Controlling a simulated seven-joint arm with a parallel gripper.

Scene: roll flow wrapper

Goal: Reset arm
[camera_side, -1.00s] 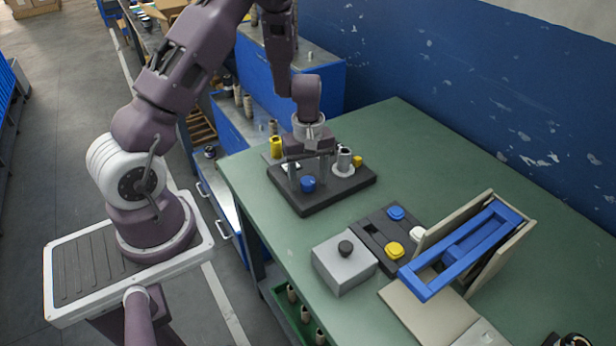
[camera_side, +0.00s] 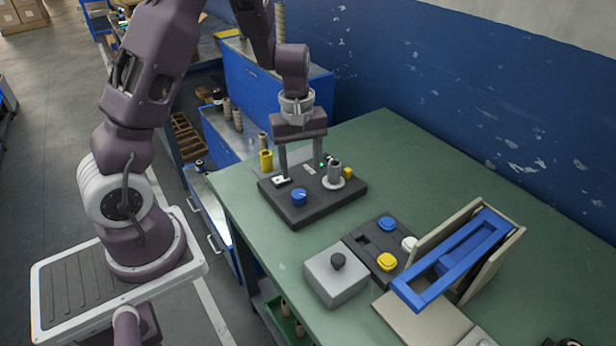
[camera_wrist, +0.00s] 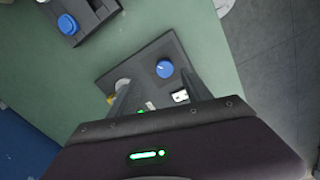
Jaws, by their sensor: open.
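My gripper (camera_side: 301,165) is open and empty, its two fingers pointing down over the back part of a black panel (camera_side: 312,207) on the green table. The panel carries a blue knob (camera_side: 299,197), a grey cylinder on a round base (camera_side: 334,173), a small white switch plate (camera_side: 282,181) and a yellow part (camera_side: 347,173). In the wrist view, the blue knob (camera_wrist: 165,68) and the white switch (camera_wrist: 181,96) show near my fingers. A green light (camera_wrist: 141,112) glows on the panel. The wrist body hides the panel's far part.
A grey box with a dark knob (camera_side: 336,275), a black block with blue and yellow buttons (camera_side: 378,245) and a blue frame on beige boards (camera_side: 455,258) stand at the front right. A yellow cylinder (camera_side: 266,161) stands behind the panel. The green table (camera_side: 430,170) is clear at the back right.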

